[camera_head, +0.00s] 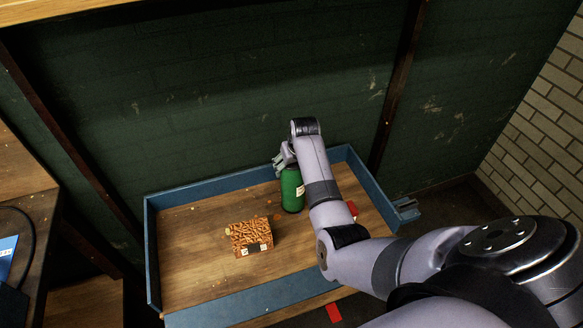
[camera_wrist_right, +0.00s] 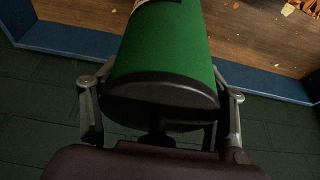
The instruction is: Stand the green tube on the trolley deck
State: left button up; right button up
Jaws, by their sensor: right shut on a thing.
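The green tube (camera_head: 292,190), with a dark end cap and a pale label, is upright over the back right part of the trolley deck (camera_head: 190,270). My right gripper (camera_head: 284,159) is shut on its upper end. In the right wrist view the tube (camera_wrist_right: 165,50) fills the middle, its dark cap towards the camera and a finger on each side. The deck (camera_wrist_right: 255,35) shows beyond it. I cannot tell whether the tube's lower end touches the deck. My left gripper is not in view.
The deck has a raised blue rim (camera_head: 150,250). A box with an orange-brown snack pattern (camera_head: 250,237) sits left of the tube. Small crumbs and a red piece (camera_head: 352,208) lie on the deck. A dark green wall (camera_head: 220,100) stands close behind.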

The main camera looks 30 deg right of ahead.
jog(key=shift+w+f, duration=0.1)
jog(key=shift+f, duration=0.8)
jog(key=o, duration=2)
notch_tip(320, 180, up, 11)
send_over(297, 166)
